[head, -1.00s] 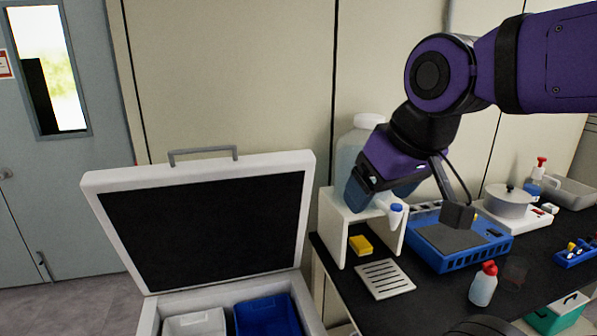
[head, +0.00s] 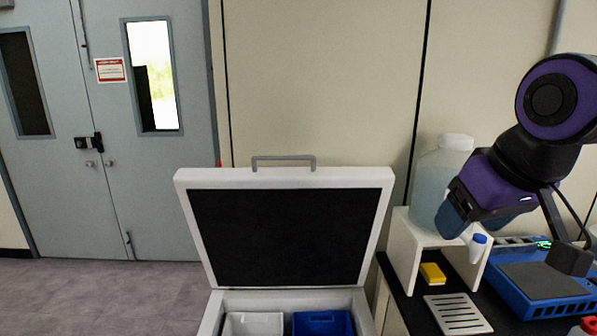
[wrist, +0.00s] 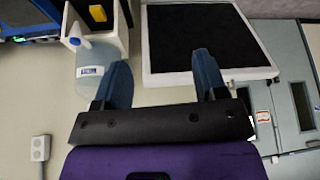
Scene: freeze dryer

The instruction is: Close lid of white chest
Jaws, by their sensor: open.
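The white chest (head: 210,317) stands at the lower middle of the head view. Its lid (head: 384,235) is raised, with a dark inner panel facing me and a grey handle (head: 284,158) on its top edge. A white bin (head: 253,323) and a blue bin (head: 323,323) sit inside the chest. In the wrist view the lid (wrist: 148,50) lies beyond the fingertips. My gripper (wrist: 160,72) is open and empty, with its two blue fingers apart. In the head view my gripper (head: 463,222) hangs right of the lid, over the bench, apart from the lid.
A white stand (head: 402,240) with a large translucent bottle (head: 432,180) is right of the chest. A yellow sponge (head: 433,273), a slotted white plate (head: 458,312) and a blue device (head: 540,285) lie on the dark bench. Floor left of the chest is clear, before grey doors (head: 185,215).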

